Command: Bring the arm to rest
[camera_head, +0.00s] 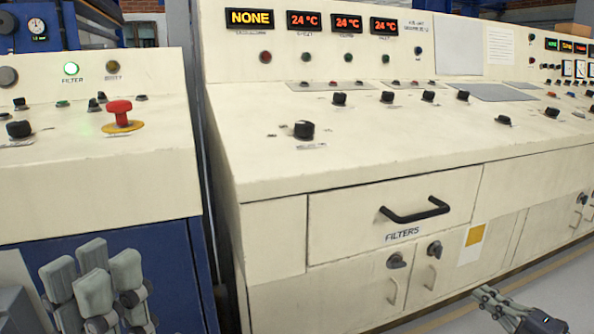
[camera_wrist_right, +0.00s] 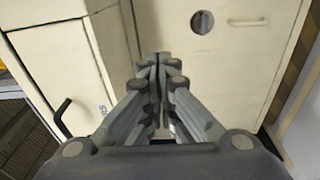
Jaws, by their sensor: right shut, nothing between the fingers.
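My right gripper (camera_head: 484,294) is at the lower right of the head view, in front of the cream control console (camera_head: 350,150), below the level of its drawer. In the right wrist view its fingers (camera_wrist_right: 156,60) are together with nothing between them. My left gripper (camera_head: 92,262) is at the lower left of the head view, in front of the blue lower part of the left cabinet. Its grey finger pads show, but I cannot tell whether they are closed.
A drawer labelled FILTERS (camera_head: 345,222) with a black handle (camera_head: 414,211) is shut. Cupboard doors with knobs (camera_head: 397,260) lie below it. A red mushroom button (camera_head: 121,110) stands on the left cabinet (camera_head: 90,185). Free floor (camera_head: 440,318) shows at the lower right.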

